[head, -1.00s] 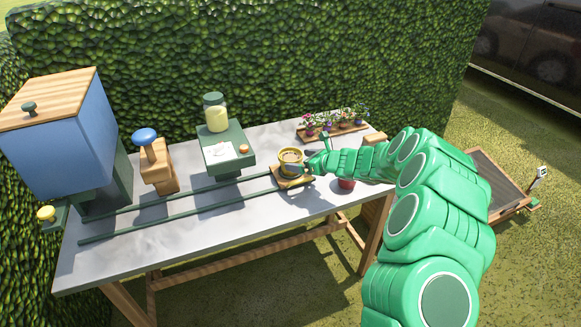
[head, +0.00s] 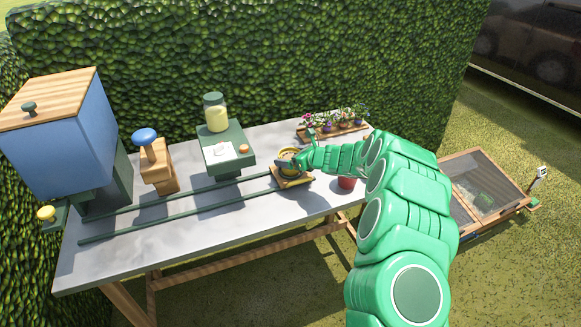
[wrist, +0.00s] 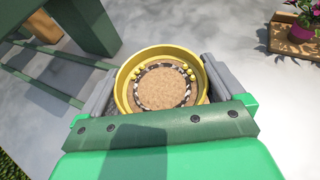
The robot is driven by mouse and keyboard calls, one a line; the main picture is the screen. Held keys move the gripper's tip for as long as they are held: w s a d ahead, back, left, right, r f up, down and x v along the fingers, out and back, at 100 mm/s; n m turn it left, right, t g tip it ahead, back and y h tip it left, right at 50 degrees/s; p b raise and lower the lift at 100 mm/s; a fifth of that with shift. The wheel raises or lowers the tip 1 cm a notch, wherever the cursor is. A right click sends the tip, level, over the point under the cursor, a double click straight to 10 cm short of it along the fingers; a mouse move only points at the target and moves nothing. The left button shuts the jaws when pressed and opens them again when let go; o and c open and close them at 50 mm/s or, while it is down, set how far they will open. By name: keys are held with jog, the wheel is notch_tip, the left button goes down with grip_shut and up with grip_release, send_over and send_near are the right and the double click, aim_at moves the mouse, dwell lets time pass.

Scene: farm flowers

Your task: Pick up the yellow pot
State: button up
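The yellow pot (head: 289,153) stands upright on a small wooden carrier (head: 293,184) at the end of the green rails on the grey table. In the wrist view the pot (wrist: 158,53) is seen from above, with brown soil and a ring of dark and light bits and yellow balls inside. My gripper (head: 288,164) is at the pot, partly covering it in the head view. In the wrist view its two grey fingers lie on opposite sides of the pot, close against its wall. The rim hides the contact, so I cannot tell whether they press on it.
A wooden tray of flowers (head: 335,132) is at the back right. A green station with a yellow jar (head: 216,114) stands left of the pot. The front of the table is clear.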

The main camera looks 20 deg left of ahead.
jog(key=c, duration=0.7)
jog(key=shift+c, duration=0.2)
